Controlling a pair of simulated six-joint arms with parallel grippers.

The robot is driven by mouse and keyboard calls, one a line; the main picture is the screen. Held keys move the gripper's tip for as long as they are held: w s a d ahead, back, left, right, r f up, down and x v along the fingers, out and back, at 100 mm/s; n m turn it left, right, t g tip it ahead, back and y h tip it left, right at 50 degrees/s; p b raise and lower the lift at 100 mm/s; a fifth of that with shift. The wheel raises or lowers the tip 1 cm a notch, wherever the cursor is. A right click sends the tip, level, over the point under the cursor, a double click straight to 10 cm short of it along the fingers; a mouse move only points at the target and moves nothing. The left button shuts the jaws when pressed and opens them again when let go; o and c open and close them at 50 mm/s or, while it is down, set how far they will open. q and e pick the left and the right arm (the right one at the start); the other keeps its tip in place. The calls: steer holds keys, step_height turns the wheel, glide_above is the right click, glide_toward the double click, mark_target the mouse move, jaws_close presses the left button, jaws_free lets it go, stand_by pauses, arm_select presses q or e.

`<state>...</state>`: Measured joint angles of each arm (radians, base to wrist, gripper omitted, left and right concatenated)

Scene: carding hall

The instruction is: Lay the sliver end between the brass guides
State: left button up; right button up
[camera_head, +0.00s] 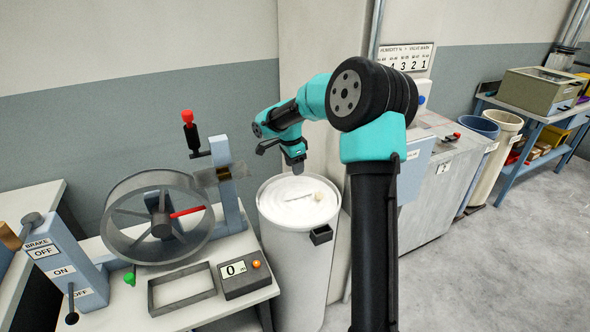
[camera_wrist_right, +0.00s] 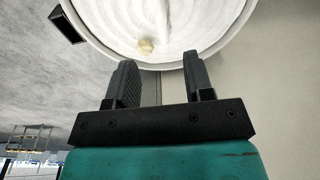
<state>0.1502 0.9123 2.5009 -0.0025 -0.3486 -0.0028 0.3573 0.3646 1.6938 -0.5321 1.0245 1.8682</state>
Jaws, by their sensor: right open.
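A white can (camera_head: 297,222) holds coiled white sliver (camera_head: 287,206), and a small cream-coloured tip, apparently the sliver end (camera_head: 318,196), lies on top of it. The tip also shows in the right wrist view (camera_wrist_right: 147,46), beyond my fingers. My right gripper (camera_head: 297,166) is over the back of the can, pointing down; in the right wrist view (camera_wrist_right: 160,78) its fingers are apart with nothing between them. A small brass-coloured piece, likely the brass guides (camera_head: 224,173), sits on the blue-grey post left of the can; its gap is too small to make out. My left gripper is out of view.
A spoked wheel (camera_head: 158,218), a red-knobbed lever (camera_head: 190,133), a grey rectangular frame (camera_head: 182,289) and a counter box (camera_head: 244,276) crowd the bench left of the can. A grey cabinet (camera_head: 444,190) stands to the right. Open floor lies at front right.

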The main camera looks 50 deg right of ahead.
stand_by(0.3)
steer(key=shift+o, duration=0.5)
steer(key=r, duration=0.5)
steer(key=shift+w+a, duration=0.1)
steer(key=shift+a, duration=0.2)
glide_above(298, 193)
steer(key=f, duration=1.2)
steer(key=shift+a+f, duration=0.1)
steer(key=shift+a, duration=0.3)
steer(key=shift+d+f, duration=0.2)
steer(key=shift+f, duration=1.1)
steer(key=shift+d+f, duration=0.15)
steer(key=shift+f, duration=1.1)
